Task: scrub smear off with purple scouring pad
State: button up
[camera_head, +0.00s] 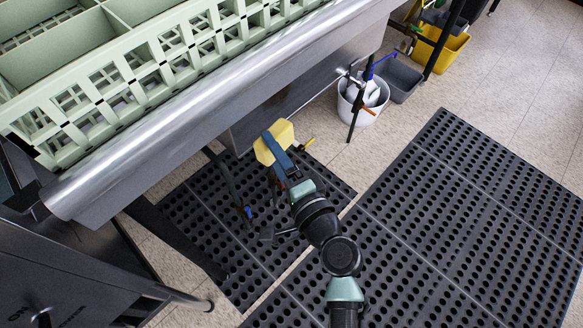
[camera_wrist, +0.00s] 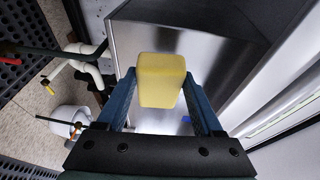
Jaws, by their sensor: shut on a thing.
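My gripper (camera_head: 279,151) is shut on a yellow block (camera_head: 270,146) that looks like a sponge. In the wrist view the block (camera_wrist: 161,80) sits between the two blue fingers of my gripper (camera_wrist: 160,92), its far end sticking out past the tips. It is held up in the air beside the steel counter's underside, above the floor mat. I see no purple scouring pad in either view, and the thing held is yellow. No smear can be made out on the visible surfaces.
A steel counter edge (camera_head: 205,105) with a pale green dish rack (camera_head: 150,72) stands at upper left. Black perforated mats (camera_head: 470,200) cover the floor. A white bucket (camera_head: 361,112), grey bin (camera_head: 400,80) and yellow bucket (camera_head: 441,52) stand beyond. Pipes (camera_wrist: 84,65) show at left in the wrist view.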

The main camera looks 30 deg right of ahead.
aim_at(285, 144)
jog(key=shift+s+d+f+m+t+h+b, duration=0.1)
jog(key=shift+d+f+m+t+h+b, duration=0.1)
jog(key=shift+d+f+m+h+b, duration=0.3)
jog(key=shift+s+d+f+m+t+h+b, duration=0.1)
jog(key=shift+d+f+t+b, duration=0.1)
jog(key=shift+d+b, duration=0.4)
jog(key=shift+d+r+h, duration=0.25)
jog(key=shift+d+h, duration=0.05)
jog(key=shift+d, duration=0.25)
jog(key=shift+w+a+r, duration=0.15)
jog(key=shift+w+a, duration=0.05)
jog(key=shift+w, duration=0.35)
jog(key=shift+w+a+p, duration=0.2)
jog(key=shift+w+a, duration=0.05)
jog(key=shift+w, duration=0.5)
jog(key=shift+w+a+p, duration=0.15)
jog(key=shift+w+a, duration=0.15)
jog(key=shift+w, duration=0.4)
jog(key=shift+w+a+p, duration=0.2)
jog(key=shift+w+a, duration=0.05)
jog(key=shift+w, duration=0.5)
jog(key=shift+w+a, duration=0.35)
jog(key=shift+w, duration=0.55)
